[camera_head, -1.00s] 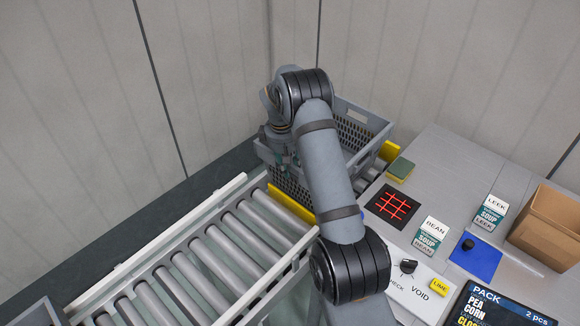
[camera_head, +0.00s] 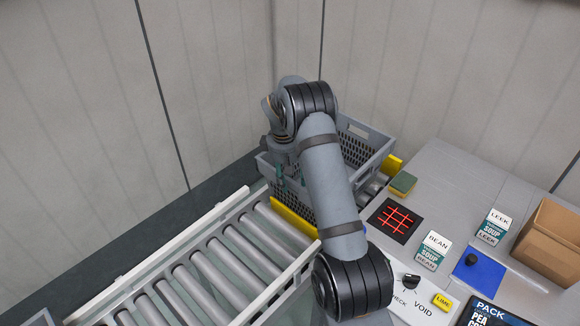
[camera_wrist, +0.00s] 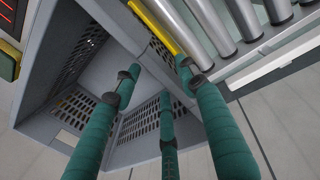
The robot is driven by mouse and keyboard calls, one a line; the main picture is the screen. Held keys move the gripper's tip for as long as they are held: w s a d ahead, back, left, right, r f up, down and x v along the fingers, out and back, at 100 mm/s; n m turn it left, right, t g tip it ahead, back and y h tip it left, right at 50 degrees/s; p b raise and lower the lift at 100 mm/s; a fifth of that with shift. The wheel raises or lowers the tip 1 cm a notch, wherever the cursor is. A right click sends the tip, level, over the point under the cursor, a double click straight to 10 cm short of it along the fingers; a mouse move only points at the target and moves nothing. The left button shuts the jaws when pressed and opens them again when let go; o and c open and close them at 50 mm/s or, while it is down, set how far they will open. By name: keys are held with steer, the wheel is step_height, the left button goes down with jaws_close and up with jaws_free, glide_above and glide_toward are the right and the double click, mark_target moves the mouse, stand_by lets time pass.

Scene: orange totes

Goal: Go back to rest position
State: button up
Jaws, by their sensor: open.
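My gripper (camera_wrist: 158,82) has three teal fingers spread apart with nothing between them. In the wrist view they point down over a grey perforated crate (camera_wrist: 80,125), whose visible inside looks empty. In the head view my gripper is mostly hidden by my own arm, at the near left side of the crate (camera_head: 368,134). I cannot tell there whether the fingertips are inside its rim. My arm reaches back over the crate from the lower middle of the picture.
A roller conveyor (camera_head: 215,265) with a yellow stop bar (camera_head: 292,217) leads to the crate. On the right worktop are a sponge (camera_head: 403,183), a red-grid scanner (camera_head: 394,220), two soup cartons (camera_head: 432,250) (camera_head: 493,227), a blue pad (camera_head: 477,270), a cardboard box (camera_head: 550,243) and a screen.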

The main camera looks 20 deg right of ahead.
step_height(320, 180, up, 11)
steer(key=a, duration=0.1)
steer(key=shift+s+a+f, duration=0.2)
steer(key=shift+s+a, duration=0.05)
steer(key=shift+s, duration=0.2)
steer(key=shift+f, duration=0.1)
steer(key=f, duration=0.3)
steer(key=d+f, duration=0.1)
steer(key=f, duration=0.7)
steer(key=shift+w+d+f, duration=0.1)
steer(key=shift+w+d, duration=0.2)
steer(key=shift+w, duration=0.1)
steer(key=shift+w+r+p, duration=0.15)
steer(key=shift+r+p, duration=0.05)
steer(key=shift+p, duration=0.25)
step_height(320, 180, up, 3)
steer(key=shift+f+p, duration=0.15)
steer(key=shift+p, duration=0.9)
steer(key=shift+f, duration=0.15)
